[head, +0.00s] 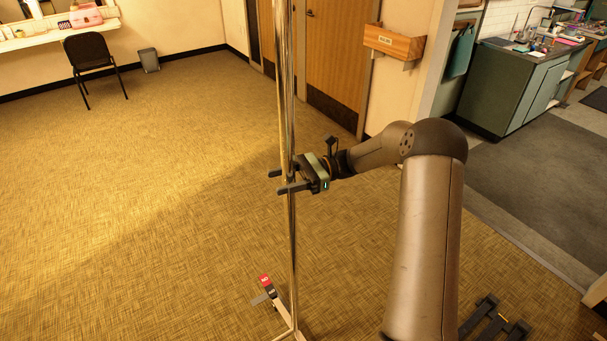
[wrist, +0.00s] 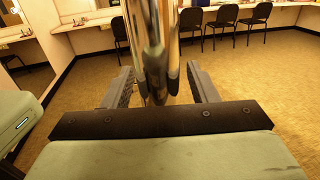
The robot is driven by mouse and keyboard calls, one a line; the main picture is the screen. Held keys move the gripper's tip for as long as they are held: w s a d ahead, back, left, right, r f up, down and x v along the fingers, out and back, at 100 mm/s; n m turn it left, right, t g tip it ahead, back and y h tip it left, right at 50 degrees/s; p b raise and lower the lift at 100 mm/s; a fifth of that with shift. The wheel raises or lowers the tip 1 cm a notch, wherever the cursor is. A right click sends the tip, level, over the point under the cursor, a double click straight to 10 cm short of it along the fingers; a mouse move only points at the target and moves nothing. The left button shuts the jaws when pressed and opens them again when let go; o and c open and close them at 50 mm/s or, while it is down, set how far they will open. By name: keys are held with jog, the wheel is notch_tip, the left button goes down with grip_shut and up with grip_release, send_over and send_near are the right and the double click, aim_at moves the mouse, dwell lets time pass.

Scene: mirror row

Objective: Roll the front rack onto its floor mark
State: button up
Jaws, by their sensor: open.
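The front rack shows as a tall chrome upright (head: 292,105) with a pale foot (head: 286,335) at the bottom edge of the head view. A red-topped piece (head: 266,281) sits low by the foot, with a small grey patch (head: 260,299) beside it; I cannot tell whether this patch is the floor mark. My gripper (head: 279,181) is open at mid-height on the upright, one finger on each side of it. In the wrist view the chrome upright (wrist: 152,45) stands between the open fingers (wrist: 160,88). The rest of the rack is out of view.
Carpet (head: 150,200) lies open to the left. A black chair (head: 88,55) and a bin (head: 149,60) stand by the far wall. A wooden door (head: 336,50) and wall box (head: 393,43) are behind the rack. Several chairs (wrist: 222,18) line the mirror counters.

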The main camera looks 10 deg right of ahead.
jog(key=w+d+b, duration=0.2)
jog(key=d+b, duration=0.2)
jog(key=d, duration=1.2)
jog(key=shift+w+d, duration=0.3)
jog(key=shift+d, duration=0.05)
jog(key=shift+d, duration=0.1)
